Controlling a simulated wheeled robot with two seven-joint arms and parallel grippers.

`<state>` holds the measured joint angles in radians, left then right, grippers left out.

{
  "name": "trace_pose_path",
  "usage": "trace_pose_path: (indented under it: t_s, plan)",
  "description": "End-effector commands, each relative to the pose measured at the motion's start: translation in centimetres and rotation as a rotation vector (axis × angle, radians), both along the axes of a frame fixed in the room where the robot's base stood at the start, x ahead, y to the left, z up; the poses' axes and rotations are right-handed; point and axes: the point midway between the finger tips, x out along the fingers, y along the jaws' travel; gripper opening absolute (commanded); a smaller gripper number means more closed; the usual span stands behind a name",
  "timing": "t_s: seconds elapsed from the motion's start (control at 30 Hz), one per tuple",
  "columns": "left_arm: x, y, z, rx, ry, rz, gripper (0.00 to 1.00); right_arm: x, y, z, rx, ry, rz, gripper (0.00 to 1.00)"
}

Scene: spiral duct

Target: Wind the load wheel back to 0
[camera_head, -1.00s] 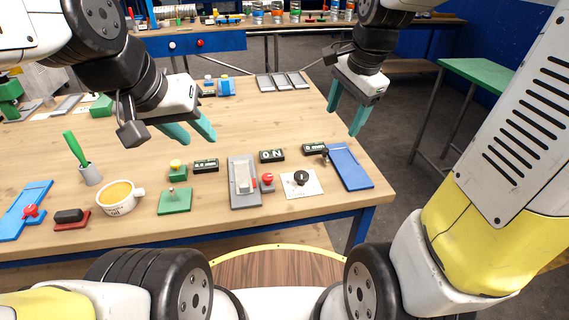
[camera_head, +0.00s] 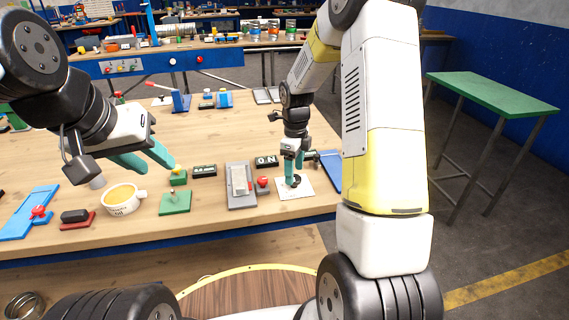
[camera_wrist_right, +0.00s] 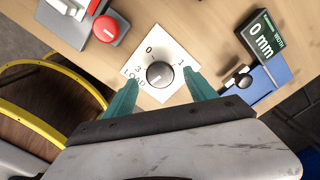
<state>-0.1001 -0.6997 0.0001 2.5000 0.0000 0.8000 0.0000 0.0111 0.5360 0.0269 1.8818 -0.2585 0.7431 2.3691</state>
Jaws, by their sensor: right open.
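The load wheel is a dark round knob on a square white plate (camera_head: 306,188), marked 0, 1, 3 and LOAD. In the right wrist view the knob (camera_wrist_right: 160,74) lies between my fingertips. A pale mark shows on its lower left part; I cannot tell exactly which number it points at. My right gripper (camera_head: 293,180) is open and points down over the knob; in its wrist view the fingers (camera_wrist_right: 162,86) stand either side of it, with no clear contact. My left gripper (camera_head: 157,167) is open and empty above the table at the left.
A red button (camera_head: 262,181) and a grey fixture (camera_head: 240,186) stand close left of the plate. A display (camera_head: 266,161) reading "0 N" is behind it. A display reading "0 mm" (camera_wrist_right: 262,46) and a blue plate (camera_head: 330,168) are at its right. A cup (camera_head: 122,199) stands left.

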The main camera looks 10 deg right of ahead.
Motion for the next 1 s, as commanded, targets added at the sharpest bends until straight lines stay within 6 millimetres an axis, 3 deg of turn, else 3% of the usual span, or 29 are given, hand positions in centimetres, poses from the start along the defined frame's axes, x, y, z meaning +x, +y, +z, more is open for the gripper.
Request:
trace_pose_path:
  t_s: [0.2,0.5,0.8,1.0]
  plan:
    - [0.0,0.0,0.0,0.0,0.0,0.0,0.36,0.0,0.0,-2.0,0.0,0.001,0.0,0.65]
    - [0.0,0.0,0.0,0.0,0.0,0.0,0.36,0.0,0.0,-2.2,-0.001,-0.001,0.001,0.63]
    - [0.0,0.0,0.0,0.0,0.0,0.0,0.36,0.0,0.0,-2.2,0.0,0.0,0.001,0.04]
    - [0.0,0.0,0.0,0.0,0.0,0.0,0.36,0.0,0.0,-2.2,-0.001,-0.001,0.013,0.03]
